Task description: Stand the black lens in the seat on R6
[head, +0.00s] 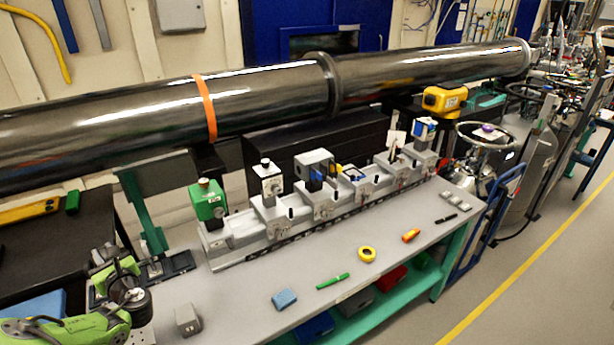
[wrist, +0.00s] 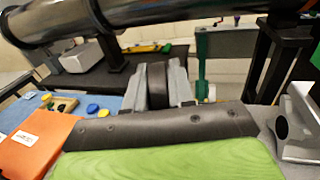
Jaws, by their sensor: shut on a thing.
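In the wrist view, my gripper (wrist: 159,88) is shut on the black lens (wrist: 157,84). The lens shows as a dark upright rim between the two grey fingers. In the head view, my green arm is at the lower left, beside the near-left end of the bench. My gripper is small and partly hidden there, and I cannot pick out the lens clearly. A long grey rail (head: 232,262) on the bench bears several carriers with mounts. Their labels are too small to read, so I cannot tell which is R6 or see its seat.
A green mount (head: 207,200) stands at the rail's left end. A large dark pipe (head: 270,92) runs behind. A grey block (head: 187,320), blue block (head: 284,299), green marker (head: 333,281) and yellow tape roll (head: 367,254) lie on the bench's front strip.

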